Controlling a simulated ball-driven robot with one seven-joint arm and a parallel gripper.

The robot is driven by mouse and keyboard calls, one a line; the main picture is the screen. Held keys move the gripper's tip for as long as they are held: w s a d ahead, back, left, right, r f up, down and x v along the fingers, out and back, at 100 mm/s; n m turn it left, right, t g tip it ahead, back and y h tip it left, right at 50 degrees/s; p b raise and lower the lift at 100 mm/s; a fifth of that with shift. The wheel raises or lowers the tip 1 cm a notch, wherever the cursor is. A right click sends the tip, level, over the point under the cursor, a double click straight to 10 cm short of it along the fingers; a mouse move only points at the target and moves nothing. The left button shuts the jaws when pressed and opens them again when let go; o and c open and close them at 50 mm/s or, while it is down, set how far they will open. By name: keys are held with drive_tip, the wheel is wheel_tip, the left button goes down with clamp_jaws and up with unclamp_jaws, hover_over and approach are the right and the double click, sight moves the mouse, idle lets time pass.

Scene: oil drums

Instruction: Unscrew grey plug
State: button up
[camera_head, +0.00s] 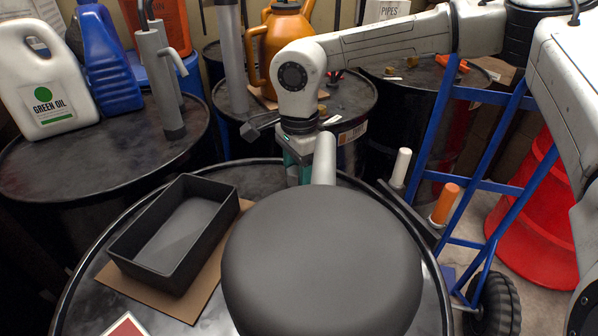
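I cannot make out the grey plug; part of the near drum's top is hidden in the lower middle of the view. The near black drum (90,262) has a raised rim. My gripper (300,172) points down over the far side of this drum. Its lower end is mostly hidden, so I cannot tell whether its fingers are open or shut, or whether they touch anything.
An empty black tray (125,262) sits on cardboard (185,308) on the near drum. A blue hand truck (470,165) stands right.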

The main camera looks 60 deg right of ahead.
clamp_jaws()
drive_tip(key=n+p, duration=0.1)
drive_tip(key=n, duration=0.4)
drive_tip(key=shift+w+r+p, duration=0.1)
drive_tip(key=shift+w+p, duration=0.05)
drive_tip(key=shift+p, duration=0.2)
drive_tip(key=shift+n, duration=0.7)
drive_tip(key=n, duration=0.2)
drive_tip(key=n+p, duration=0.1)
drive_tip(key=n, duration=0.1)
drive_tip(key=shift+w+n, duration=0.2)
drive_tip(key=shift+n, duration=1)
drive_tip(key=n+p, duration=0.1)
drive_tip(key=n, duration=0.1)
drive_tip(key=shift+w+a+n, duration=0.1)
drive_tip(key=shift+n, duration=0.3)
drive_tip(key=n, duration=0.3)
drive_tip(key=shift+a, duration=0.1)
